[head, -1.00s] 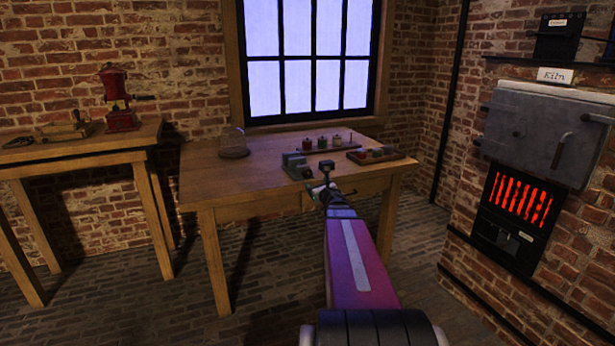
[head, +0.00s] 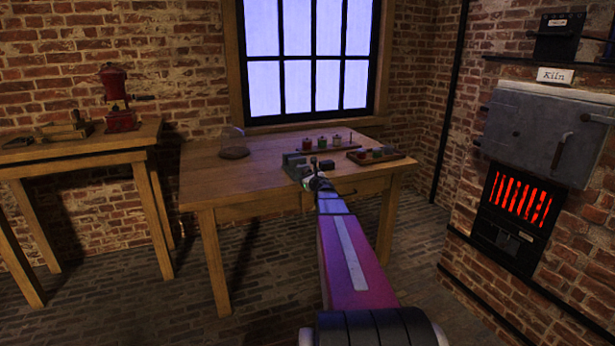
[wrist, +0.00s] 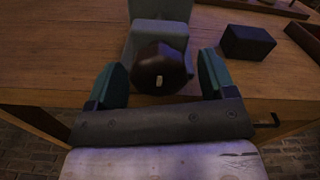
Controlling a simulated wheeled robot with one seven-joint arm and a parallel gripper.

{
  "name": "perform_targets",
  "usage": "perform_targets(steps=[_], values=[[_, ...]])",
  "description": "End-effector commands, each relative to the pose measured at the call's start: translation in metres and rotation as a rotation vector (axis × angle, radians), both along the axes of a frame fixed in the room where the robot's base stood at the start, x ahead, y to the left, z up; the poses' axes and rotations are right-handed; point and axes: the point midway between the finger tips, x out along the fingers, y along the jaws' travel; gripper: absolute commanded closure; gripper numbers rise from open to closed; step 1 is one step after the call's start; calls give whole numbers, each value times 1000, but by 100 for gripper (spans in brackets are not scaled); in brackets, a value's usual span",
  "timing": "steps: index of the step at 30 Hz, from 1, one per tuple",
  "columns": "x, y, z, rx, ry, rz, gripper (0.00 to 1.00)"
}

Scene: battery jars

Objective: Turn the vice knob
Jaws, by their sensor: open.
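The vice knob (wrist: 160,70) is a dark brown faceted knob with a small pale mark on its face. It shows in the middle of the wrist view, at the front of the grey vice (wrist: 160,10). My gripper (wrist: 162,76) is open, with one teal finger on each side of the knob and a gap visible on both sides. In the head view the vice (head: 292,164) sits at the front of the wooden table. There my gripper (head: 314,172) is at the vice's right side, and my arm hides part of the knob area.
A dark block (wrist: 247,43) lies right of the vice on the table (head: 240,185). A tray (head: 375,155) with several small items and several jars (head: 322,143) stand further back. A glass dome (head: 233,143) stands at the left. The kiln (head: 545,135) is at the far right.

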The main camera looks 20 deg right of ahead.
Motion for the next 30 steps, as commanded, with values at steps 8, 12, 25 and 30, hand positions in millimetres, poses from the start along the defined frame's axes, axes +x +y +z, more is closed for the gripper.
perform_targets(steps=[8, 12, 25, 30], values=[[2, 0, 0, 1, 0, 0, 23], [2, 0, 0, 1, 0, 0, 69], [2, 0, 0, 55, 1, 0, 72], [2, 1, 0, 155, 4, 0, 72]])
